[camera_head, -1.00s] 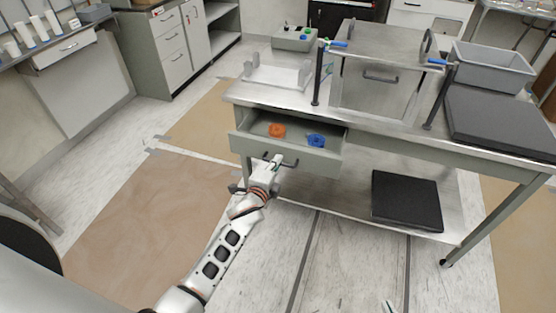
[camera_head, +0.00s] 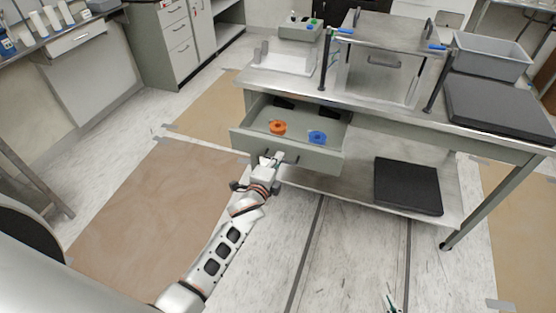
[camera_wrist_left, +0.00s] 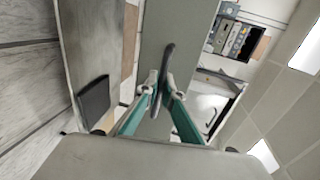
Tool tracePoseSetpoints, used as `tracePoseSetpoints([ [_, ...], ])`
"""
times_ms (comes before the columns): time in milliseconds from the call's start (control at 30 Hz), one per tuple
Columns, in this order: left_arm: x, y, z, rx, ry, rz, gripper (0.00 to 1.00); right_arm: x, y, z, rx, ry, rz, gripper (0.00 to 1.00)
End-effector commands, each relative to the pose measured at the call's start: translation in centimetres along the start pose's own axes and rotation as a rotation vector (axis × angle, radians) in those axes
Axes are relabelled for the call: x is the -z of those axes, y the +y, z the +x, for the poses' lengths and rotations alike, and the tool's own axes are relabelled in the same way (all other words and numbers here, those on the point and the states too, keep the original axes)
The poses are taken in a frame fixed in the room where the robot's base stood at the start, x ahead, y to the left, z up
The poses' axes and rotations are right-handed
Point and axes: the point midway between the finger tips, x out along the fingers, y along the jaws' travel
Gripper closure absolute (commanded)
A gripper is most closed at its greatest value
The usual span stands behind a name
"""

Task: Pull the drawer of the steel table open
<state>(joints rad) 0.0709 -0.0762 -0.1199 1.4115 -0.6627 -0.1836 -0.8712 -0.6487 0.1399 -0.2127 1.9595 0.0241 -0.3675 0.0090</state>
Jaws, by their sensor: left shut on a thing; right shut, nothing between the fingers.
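The steel table (camera_head: 400,110) stands at the right in the head view. Its drawer (camera_head: 310,159) is pulled partly out toward me. An orange object (camera_head: 278,127) and a blue object (camera_head: 317,137) lie inside, with dark pieces at the back. My left gripper (camera_head: 272,160) is at the drawer front, shut on the dark bar handle (camera_head: 291,166). In the left wrist view the fingers (camera_wrist_left: 160,95) close around the handle (camera_wrist_left: 167,65) against the grey-green drawer front. Of my right gripper, only a tip (camera_head: 391,304) shows at the bottom edge.
On the table are a steel chamber (camera_head: 382,75), a grey bin (camera_head: 490,56) and a black slab (camera_head: 500,108). A black pad (camera_head: 408,186) lies on the lower shelf. Clear floor (camera_head: 330,250) lies in front of the table.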

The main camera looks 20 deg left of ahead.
Motion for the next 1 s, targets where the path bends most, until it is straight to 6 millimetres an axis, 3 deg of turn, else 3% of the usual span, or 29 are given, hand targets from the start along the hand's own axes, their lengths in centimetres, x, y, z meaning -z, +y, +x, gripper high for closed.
tracePoseSetpoints([
  [100, 0.0, -0.1, 0.0, 0.001, 0.0, 0.0, 1.0, 0.0, 0.0, 0.0, 0.0, 0.0, 0.0, 1.0],
  [167, 0.0, -0.1, 0.0, 0.001, 0.0, 0.0, 0.86, 0.0, 0.0, 0.0, 0.0, 0.0, 0.0, 1.0],
  [567, -0.1, 0.1, -0.4, -0.001, -0.001, 0.001, 0.86, 0.2, 0.2, 0.0, -0.002, 0.003, -0.002, 1.0],
  [767, -0.1, 0.1, -2.9, -0.001, 0.0, 0.002, 0.86, 0.2, 0.1, 0.0, -0.001, 0.003, -0.001, 1.0],
  [1000, 0.0, 0.1, -7.8, -0.001, 0.001, 0.001, 0.86, 0.1, 0.1, 0.0, -0.001, 0.002, 0.0, 1.0],
])
